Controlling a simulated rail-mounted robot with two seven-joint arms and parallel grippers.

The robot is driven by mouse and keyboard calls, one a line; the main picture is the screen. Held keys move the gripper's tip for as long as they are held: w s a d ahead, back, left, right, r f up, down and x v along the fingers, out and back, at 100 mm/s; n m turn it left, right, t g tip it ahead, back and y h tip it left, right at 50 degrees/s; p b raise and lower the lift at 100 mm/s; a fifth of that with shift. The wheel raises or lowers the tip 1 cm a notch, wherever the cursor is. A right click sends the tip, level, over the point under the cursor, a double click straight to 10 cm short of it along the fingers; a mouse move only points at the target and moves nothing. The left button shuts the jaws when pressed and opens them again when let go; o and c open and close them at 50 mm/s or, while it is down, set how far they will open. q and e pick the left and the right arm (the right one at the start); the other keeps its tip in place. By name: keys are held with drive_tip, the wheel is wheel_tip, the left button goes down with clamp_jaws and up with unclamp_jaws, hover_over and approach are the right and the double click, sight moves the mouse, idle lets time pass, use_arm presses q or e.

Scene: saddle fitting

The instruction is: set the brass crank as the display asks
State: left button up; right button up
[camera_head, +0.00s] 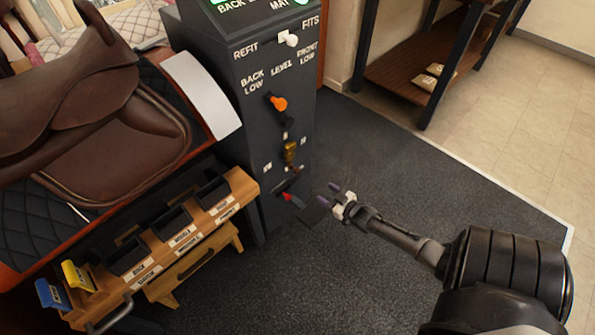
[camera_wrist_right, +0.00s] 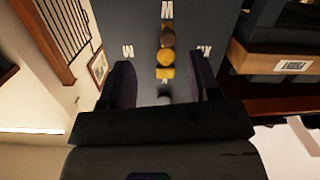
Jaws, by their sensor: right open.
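The brass crank (camera_head: 290,152) is on the front of the dark console (camera_head: 262,75), below an orange-knobbed lever, with small white letters around it. In the right wrist view the brass crank (camera_wrist_right: 166,57) lies in line with the gap between my fingers, with a letter above and one on each side. My right gripper (camera_head: 328,196) is open and empty, in front of the console and lower right of the crank in the head view. Its two dark fingers (camera_wrist_right: 164,88) show in the wrist view. The display is cut off by the top edge. My left gripper is not in view.
The console also carries a white switch (camera_head: 291,39), the orange-knobbed lever (camera_head: 277,103) and a red-tipped lever (camera_head: 287,197). A wooden rack (camera_head: 185,240) with dark bins and a brown saddle (camera_head: 90,110) stand left. The dark floor mat (camera_head: 400,170) is clear to the right.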

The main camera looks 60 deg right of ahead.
sight(299, 173)
drive_tip(key=shift+t+y, duration=0.3)
drive_tip(key=shift+t, duration=0.5)
drive_tip(key=w+b, duration=0.2)
drive_tip(key=w, duration=0.2)
drive_tip(key=w+d+r+b, duration=0.1)
drive_tip(key=w+b, duration=0.1)
drive_tip(key=w, duration=0.2)
drive_tip(key=w+r+b, duration=0.1)
drive_tip(key=w+b, duration=0.1)
drive_tip(key=w, duration=0.2)
drive_tip(key=shift+w+d, duration=0.1)
drive_tip(key=shift+d, duration=0.15)
drive_tip(key=shift+w+d+r+b, duration=0.1)
drive_tip(key=shift+w+b, duration=0.05)
drive_tip(key=shift+w, duration=0.3)
drive_tip(key=shift+w+d+b, duration=0.1)
drive_tip(key=shift+w+b, duration=0.05)
drive_tip(key=shift+w, duration=0.3)
drive_tip(key=c, duration=0.4)
clamp_jaws()
